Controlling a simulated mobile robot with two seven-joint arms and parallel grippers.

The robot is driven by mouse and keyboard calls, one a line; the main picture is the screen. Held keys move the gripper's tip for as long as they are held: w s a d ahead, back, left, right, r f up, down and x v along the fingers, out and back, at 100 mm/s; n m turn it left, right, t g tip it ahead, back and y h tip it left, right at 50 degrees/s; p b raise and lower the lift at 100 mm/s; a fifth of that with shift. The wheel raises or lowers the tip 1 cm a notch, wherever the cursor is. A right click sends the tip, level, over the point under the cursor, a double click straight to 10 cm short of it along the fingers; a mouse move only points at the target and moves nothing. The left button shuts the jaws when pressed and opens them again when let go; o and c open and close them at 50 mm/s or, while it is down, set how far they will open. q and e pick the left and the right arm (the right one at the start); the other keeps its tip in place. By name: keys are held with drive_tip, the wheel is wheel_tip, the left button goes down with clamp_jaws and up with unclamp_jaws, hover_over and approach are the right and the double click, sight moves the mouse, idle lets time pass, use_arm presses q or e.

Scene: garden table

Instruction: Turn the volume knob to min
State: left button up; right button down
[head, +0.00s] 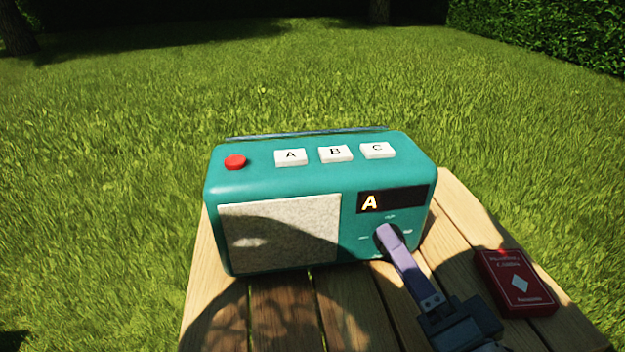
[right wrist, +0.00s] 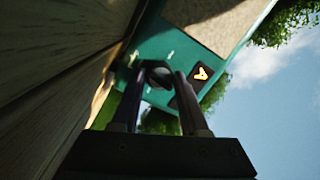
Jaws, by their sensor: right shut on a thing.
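A teal radio (head: 280,188) stands upright on the wooden table, its front toward me. It has a pale speaker panel (head: 270,235), and a dark display (head: 410,198) showing a lit letter A. The dark round volume knob (head: 381,240) is below the display, mostly hidden by my right gripper (head: 385,234) in the head view. In the right wrist view, the fingers of my right gripper (right wrist: 157,80) are on both sides of the knob (right wrist: 158,90), shut on it. The knob's pointer cannot be made out. My left gripper is not in view.
On top of the radio are a red button (head: 235,162) and white buttons A (head: 290,157), B (head: 335,153) and C (head: 377,150). A red card box (head: 515,283) lies on the wooden table (head: 285,312), right of my right gripper. The front left of the table is clear.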

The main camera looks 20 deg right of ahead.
drive_tip(key=shift+c, duration=2.2)
unclamp_jaws()
drive_tip(key=shift+s, duration=0.5)
drive_tip(key=s, duration=0.3)
drive_tip(key=s+p, duration=0.1)
drive_tip(key=s, duration=0.2)
drive_tip(key=s+a, duration=0.1)
drive_tip(key=s, duration=0.1)
drive_tip(key=shift+s+a+f+p, duration=0.1)
drive_tip(key=shift+s+p, duration=0.2)
drive_tip(key=shift+s, duration=0.1)
